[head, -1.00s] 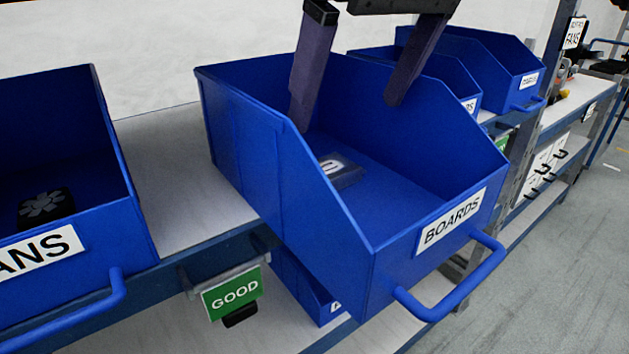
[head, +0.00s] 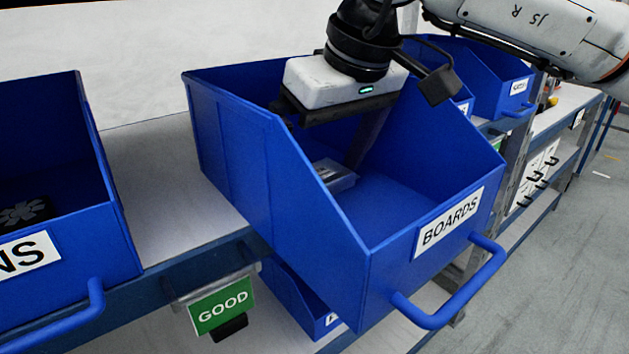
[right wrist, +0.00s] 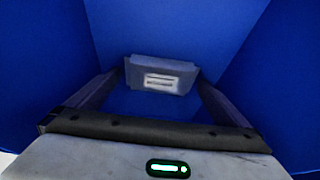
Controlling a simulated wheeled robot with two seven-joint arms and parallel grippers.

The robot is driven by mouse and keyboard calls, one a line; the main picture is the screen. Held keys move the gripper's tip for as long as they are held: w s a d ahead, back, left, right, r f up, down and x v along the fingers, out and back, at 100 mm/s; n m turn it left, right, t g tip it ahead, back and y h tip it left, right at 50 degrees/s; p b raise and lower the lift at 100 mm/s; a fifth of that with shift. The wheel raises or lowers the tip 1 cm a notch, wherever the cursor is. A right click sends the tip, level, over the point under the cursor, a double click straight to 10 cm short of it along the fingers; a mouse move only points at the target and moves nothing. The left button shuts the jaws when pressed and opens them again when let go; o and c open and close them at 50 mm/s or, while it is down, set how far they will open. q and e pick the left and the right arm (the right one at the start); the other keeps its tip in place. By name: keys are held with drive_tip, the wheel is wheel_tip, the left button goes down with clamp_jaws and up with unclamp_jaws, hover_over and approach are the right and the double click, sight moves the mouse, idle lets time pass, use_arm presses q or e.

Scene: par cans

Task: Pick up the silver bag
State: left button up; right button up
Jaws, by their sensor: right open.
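The silver bag (head: 335,176) is a small grey packet with a white label, lying inside the blue bin marked BOARDS (head: 310,225). In the right wrist view the bag (right wrist: 160,66) lies ahead between the fingers. My right gripper (right wrist: 162,82) is open and reaches down into the bin, its fingers on either side of the bag. I cannot tell whether they touch it. In the head view one finger shows beside the bag; the other is hidden behind the bin's side wall. My left gripper is not in view.
A blue bin with a FANS label (head: 60,230) stands at the left with a dark fan inside. More blue bins (head: 495,85) stand behind at the right. A green GOOD sign (head: 222,306) hangs on the shelf edge. The bin's walls surround my right fingers closely.

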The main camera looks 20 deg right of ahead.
drive_tip(key=shift+c, duration=0.3)
drive_tip(key=c, duration=1.1)
